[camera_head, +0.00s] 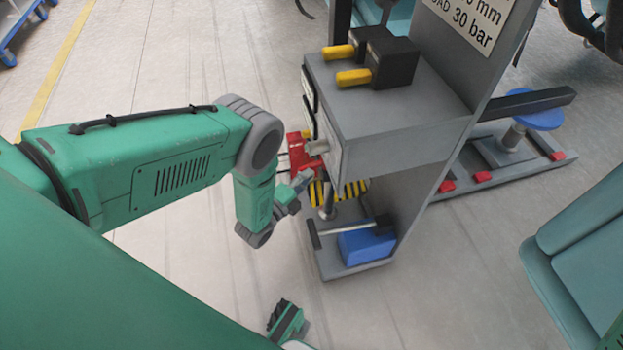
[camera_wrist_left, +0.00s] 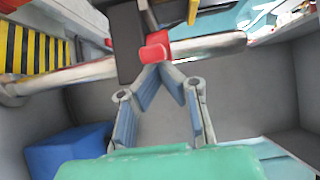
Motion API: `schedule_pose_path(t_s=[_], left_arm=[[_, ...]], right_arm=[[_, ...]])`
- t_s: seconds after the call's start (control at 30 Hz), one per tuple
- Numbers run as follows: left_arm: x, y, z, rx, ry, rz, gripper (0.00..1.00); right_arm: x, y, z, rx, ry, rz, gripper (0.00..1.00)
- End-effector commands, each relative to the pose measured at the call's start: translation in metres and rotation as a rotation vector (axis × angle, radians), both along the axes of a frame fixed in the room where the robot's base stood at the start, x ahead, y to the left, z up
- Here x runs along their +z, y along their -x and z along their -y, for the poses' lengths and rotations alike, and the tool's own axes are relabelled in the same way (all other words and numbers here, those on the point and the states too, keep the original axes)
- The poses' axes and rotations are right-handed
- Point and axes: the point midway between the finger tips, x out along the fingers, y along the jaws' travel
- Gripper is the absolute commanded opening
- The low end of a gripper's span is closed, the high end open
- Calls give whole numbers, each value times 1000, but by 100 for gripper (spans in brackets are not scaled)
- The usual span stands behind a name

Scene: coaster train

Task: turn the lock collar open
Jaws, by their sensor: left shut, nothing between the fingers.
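A red part (camera_wrist_left: 155,47) sits on a silver rod (camera_wrist_left: 215,46) in the left wrist view and looks like the lock collar. A red fixture (camera_head: 299,152) also shows on the left side of the grey stand in the head view, beside a silver cylinder (camera_head: 317,147). My left gripper (camera_head: 303,180) is just below it. In the left wrist view the fingertips (camera_wrist_left: 160,68) meet, shut and empty, just under the red part. I cannot tell if they touch it.
The grey stand (camera_head: 425,135) carries black blocks with yellow knobs (camera_head: 354,77). A black-and-yellow striped part (camera_head: 354,188) and a blue block (camera_head: 364,246) are low on it. A blue-topped stool (camera_head: 536,118) stands behind.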

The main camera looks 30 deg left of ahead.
Motion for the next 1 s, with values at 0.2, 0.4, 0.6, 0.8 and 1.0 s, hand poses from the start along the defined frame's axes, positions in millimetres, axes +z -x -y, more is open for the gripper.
schedule_pose_path(t_s=[0.2,0.4,0.6,0.8,1.0], left_arm=[[0,-6,-12,3,2,3,0],[0,-8,-16,5,-1,1,0],[0,-9,-19,9,-2,0,0],[0,-10,-20,10,-2,2,0],[0,-11,-21,12,-2,4,0]], right_arm=[[-2,0,0,0,0,0,40],[-3,0,0,1,0,0,40],[-3,0,0,0,0,0,40],[-3,0,0,0,0,0,40],[-3,0,0,0,0,0,40]])
